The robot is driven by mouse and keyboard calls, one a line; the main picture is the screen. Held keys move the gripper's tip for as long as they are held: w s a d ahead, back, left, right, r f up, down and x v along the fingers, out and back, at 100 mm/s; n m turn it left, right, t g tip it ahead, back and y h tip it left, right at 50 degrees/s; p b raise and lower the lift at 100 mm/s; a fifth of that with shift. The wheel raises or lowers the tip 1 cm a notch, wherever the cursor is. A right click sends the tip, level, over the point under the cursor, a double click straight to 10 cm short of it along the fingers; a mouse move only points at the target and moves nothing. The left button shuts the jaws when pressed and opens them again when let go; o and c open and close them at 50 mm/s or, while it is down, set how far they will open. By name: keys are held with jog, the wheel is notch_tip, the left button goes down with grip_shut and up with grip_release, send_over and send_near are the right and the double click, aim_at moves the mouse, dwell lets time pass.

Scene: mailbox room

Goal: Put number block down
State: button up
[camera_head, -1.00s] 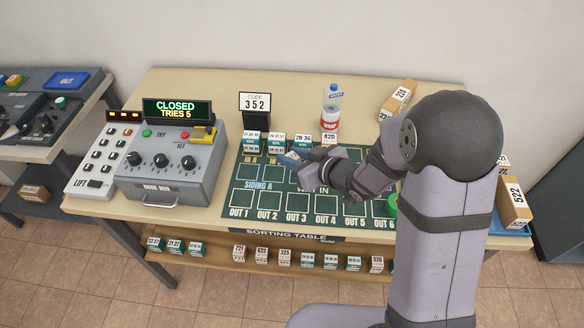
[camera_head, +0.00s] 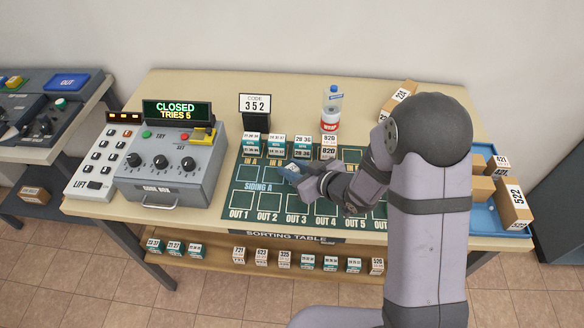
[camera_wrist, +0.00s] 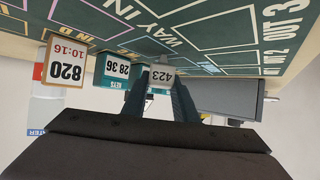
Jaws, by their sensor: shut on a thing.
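My gripper (camera_head: 300,176) is over the green sorting mat (camera_head: 243,202), near the middle of the siding A row. It is shut on a number block. In the head view the held block (camera_head: 290,171) is small and partly hidden by the fingers. I cannot tell whether it touches the mat.
Blocks stand along the mat's back edge, including 28 36 (camera_head: 302,149) and 820 (camera_head: 328,147). The code box (camera_head: 168,172) is left; a blue tray (camera_head: 484,222) is right. OUT squares in front look empty.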

jog(key=o, duration=1)
jog(key=shift+f, duration=0.1)
jog(key=shift+o, duration=0.2)
jog(key=shift+r, duration=0.2)
jog(key=v, duration=0.9)
jog(key=shift+s+d+r+p, duration=0.1)
jog(key=shift+r+p, duration=0.05)
jog(key=shift+p, duration=0.45)
jog(key=shift+d+r+p, duration=0.1)
jog(key=shift+p, duration=0.75)
jog(key=shift+s+d+p, duration=0.1)
jog(key=shift+p, duration=0.35)
